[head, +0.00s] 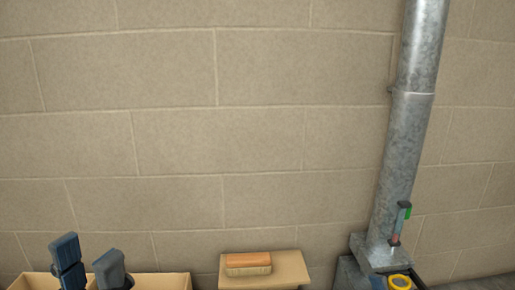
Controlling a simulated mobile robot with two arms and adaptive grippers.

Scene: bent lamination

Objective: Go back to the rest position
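My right gripper does not show.
A small wooden stand (291,268) holds a two-tone orange and tan block (248,260). At right, a metal pipe (408,140) runs down the block wall (250,120). A yellow ring (400,282) and a green-and-red tool (400,222) are near its foot.

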